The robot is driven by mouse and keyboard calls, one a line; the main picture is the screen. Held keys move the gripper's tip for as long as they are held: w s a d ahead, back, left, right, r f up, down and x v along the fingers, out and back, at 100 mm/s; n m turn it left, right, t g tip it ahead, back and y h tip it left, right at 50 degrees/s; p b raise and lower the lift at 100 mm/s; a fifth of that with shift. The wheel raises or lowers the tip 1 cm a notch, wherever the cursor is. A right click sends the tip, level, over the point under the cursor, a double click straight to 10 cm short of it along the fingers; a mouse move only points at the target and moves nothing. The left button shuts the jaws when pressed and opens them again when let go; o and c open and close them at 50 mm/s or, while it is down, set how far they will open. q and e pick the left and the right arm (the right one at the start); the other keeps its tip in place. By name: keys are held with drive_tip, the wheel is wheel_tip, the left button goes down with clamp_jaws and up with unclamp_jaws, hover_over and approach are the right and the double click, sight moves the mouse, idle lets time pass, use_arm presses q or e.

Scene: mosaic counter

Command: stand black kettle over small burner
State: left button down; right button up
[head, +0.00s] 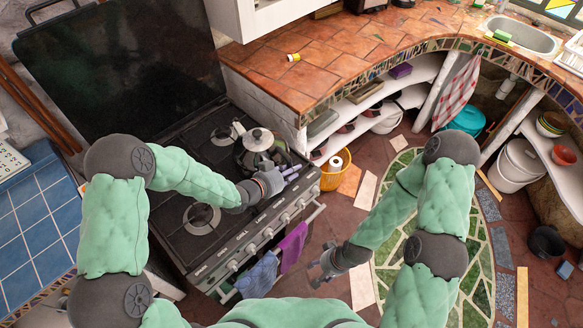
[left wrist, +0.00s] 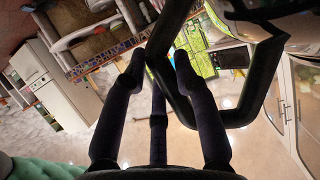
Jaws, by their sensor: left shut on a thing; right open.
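The black kettle (head: 243,156), with a shiny pale lid, is over the right part of the black stove top (head: 168,180). My left gripper (head: 287,172) is at its front right side, shut on its dark handle. The handle (left wrist: 176,95) passes between the fingers in the left wrist view. I cannot tell whether the kettle touches the grate. One burner (head: 201,218) shows at the front left of the stove, and a smaller-looking one (head: 222,135) at the back, left of the kettle. The burners beneath the kettle are hidden. My right gripper (head: 325,268) is open and empty over the floor.
The raised black stove lid (head: 118,65) stands behind the burners. Knobs and a rail with purple (head: 293,247) and blue (head: 257,277) towels line the front. A tiled counter (head: 330,50) adjoins at the back right. A yellow basket (head: 333,175) stands beside the stove.

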use_arm(q)
drive_tip(key=c, duration=1)
unclamp_jaws()
drive_tip(key=shift+s, duration=0.1)
drive_tip(key=p+v, duration=0.1)
drive_tip(key=v, duration=1.1)
drive_tip(key=shift+r+p, duration=0.1)
drive_tip(key=shift+p, duration=0.2)
